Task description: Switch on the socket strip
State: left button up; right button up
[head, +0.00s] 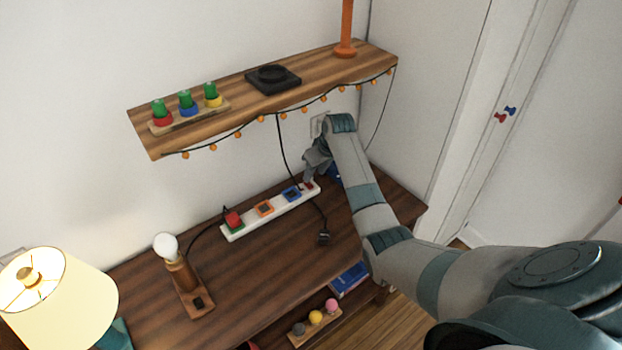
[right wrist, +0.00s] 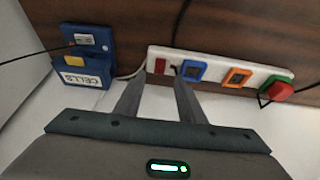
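The white socket strip (head: 247,225) lies on the brown wooden tabletop. It has green, orange and blue sockets in a row, and a red plug stands in the green one. A small red switch (head: 308,186) is at the strip's right end; in the right wrist view the switch (right wrist: 160,66) is at the strip's left end. My right gripper (head: 308,179) is over that end, pointing down. In the right wrist view its two fingers (right wrist: 157,83) are apart with nothing between them, the switch just beyond the tips. I cannot tell if they touch it. My left gripper is not in view.
A lamp with a bare bulb (head: 166,247) and a shaded lamp (head: 60,300) stand left. A loose black plug (head: 323,238) lies before the strip. A blue box marked CELLS (right wrist: 85,55) is near my fingers. A wooden shelf (head: 225,105) with hanging lights overhangs the table.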

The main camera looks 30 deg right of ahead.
aim_at(309, 184)
jog(key=shift+p+x, duration=0.3)
jog(key=shift+x, duration=2.9)
grip_shut()
